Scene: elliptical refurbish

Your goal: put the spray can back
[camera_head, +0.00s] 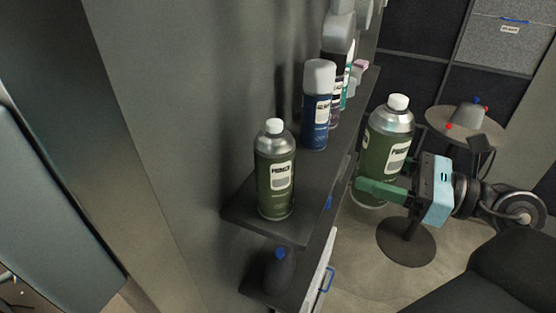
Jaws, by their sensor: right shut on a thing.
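My right gripper (382,188) is shut on a green spray can (376,150) with a silver top and white cap. The can is upright, slightly tilted, in the air just right of the shelf's edge. A similar green can (276,180) stands on the near end of the dark upper shelf (282,228). A blue can (316,112) with a white cap stands behind it. The shelf between the near green can and its right edge is bare. My left gripper is not in view.
Several bottles and small items, including a white bottle (338,32), line the shelf farther back. A dark bottle (279,272) with a blue cap stands on the lower shelf. A round table (466,127) with a grey object is at back right. A grey wall (180,110) borders the shelf.

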